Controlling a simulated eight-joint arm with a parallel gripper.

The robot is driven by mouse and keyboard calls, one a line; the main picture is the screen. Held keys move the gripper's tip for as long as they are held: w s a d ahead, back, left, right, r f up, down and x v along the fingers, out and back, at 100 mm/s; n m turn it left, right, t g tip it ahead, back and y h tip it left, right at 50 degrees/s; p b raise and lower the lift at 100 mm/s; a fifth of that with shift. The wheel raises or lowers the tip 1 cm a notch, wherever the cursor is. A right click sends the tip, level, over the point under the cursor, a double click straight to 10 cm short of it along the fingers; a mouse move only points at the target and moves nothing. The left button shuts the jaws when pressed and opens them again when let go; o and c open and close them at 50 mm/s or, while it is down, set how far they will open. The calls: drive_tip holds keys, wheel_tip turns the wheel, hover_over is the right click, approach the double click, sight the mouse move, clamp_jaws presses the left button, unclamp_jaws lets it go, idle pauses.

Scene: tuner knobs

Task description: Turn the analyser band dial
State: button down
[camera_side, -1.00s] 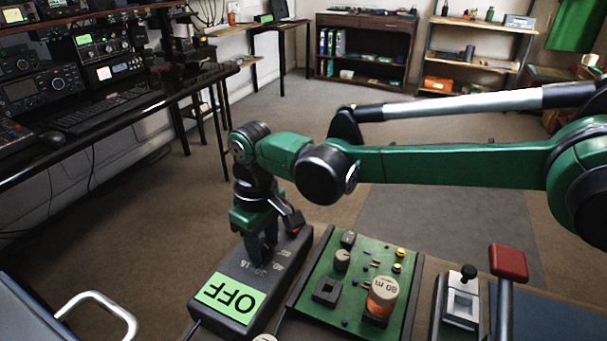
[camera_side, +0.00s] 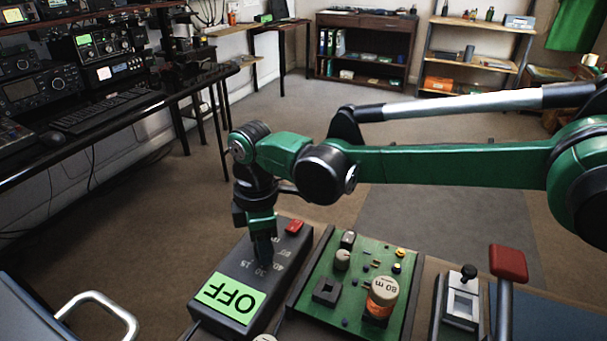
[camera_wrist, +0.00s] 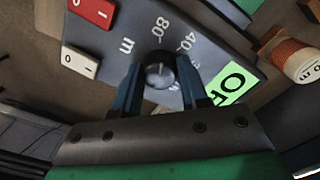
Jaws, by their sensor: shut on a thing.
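The analyser (camera_side: 262,262) is a dark grey box with a green screen reading OFF (camera_side: 236,297); the screen is partly visible in the wrist view (camera_wrist: 234,84). Its band dial (camera_wrist: 159,71) is a round dark knob with a grey top, among printed marks such as 80, 40 and m. My gripper (camera_side: 263,262) points down over the box. In the wrist view its two blue fingers (camera_wrist: 160,84) are on either side of the knob, shut on it. The dial is hidden behind the fingers in the side view. The knob's exact pointing is hard to read.
A red rocker (camera_wrist: 92,10) and a white rocker (camera_wrist: 81,62) sit at one end of the analyser. A green tuner board (camera_side: 340,300) with knobs and an 80 m coil (camera_side: 382,298) stands to the right. A red-handled lever (camera_side: 507,262) stands farther right.

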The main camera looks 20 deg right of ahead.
drive_tip(key=shift+n, duration=0.6)
drive_tip(key=shift+c, duration=2.3)
unclamp_jaws()
wheel_tip(320, 180, up, 6)
drive_tip(key=shift+f, duration=0.15)
